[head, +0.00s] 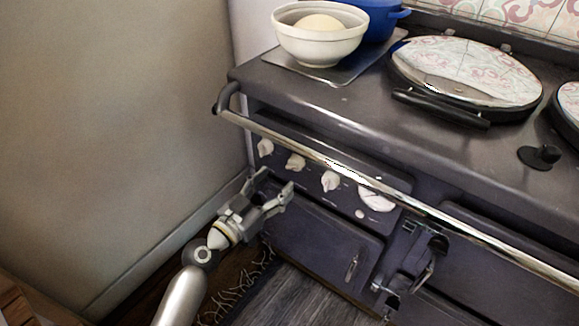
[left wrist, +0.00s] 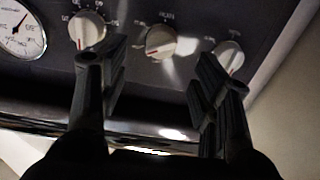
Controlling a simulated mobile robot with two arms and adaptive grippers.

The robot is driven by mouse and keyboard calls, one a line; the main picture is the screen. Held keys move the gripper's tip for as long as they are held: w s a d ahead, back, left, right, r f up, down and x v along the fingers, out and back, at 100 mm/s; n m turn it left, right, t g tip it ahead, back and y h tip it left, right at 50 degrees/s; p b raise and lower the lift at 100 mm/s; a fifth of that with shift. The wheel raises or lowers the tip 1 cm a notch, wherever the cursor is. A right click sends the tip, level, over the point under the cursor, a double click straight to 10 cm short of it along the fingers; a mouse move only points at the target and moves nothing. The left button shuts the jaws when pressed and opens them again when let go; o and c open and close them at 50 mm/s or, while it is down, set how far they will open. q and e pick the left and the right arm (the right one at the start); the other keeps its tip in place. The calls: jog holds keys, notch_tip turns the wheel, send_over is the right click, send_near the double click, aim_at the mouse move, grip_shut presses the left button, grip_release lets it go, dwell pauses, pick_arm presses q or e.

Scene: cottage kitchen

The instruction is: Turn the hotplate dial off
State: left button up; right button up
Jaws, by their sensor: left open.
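Three cream dials sit in a row on the dark stove's front panel: a left one (head: 265,147), a middle one (head: 296,161) and a right one (head: 330,180). I cannot tell which is the hotplate dial. My left gripper (head: 275,182) is open and empty, below and in front of the left and middle dials. In the left wrist view the row shows reversed, and the middle dial (left wrist: 161,41) appears between the open fingers (left wrist: 161,58), apart from them. Its red mark is at its lower left. My right gripper is not in view.
A metal rail (head: 330,163) runs across the stove front above the dials. A round gauge (head: 377,198) sits right of them. A white bowl (head: 318,45), a blue pot (head: 380,18) and a round lid (head: 465,70) are on top. A wall (head: 110,130) stands close at left.

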aim_at(291, 166)
pick_arm(q)
jog(key=x, duration=0.7)
jog(key=shift+w+f, duration=0.1)
jog(key=shift+w, duration=0.05)
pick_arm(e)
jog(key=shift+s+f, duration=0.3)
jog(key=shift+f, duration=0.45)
pick_arm(q)
jog(key=shift+c, duration=0.2)
jog(key=c, duration=1)
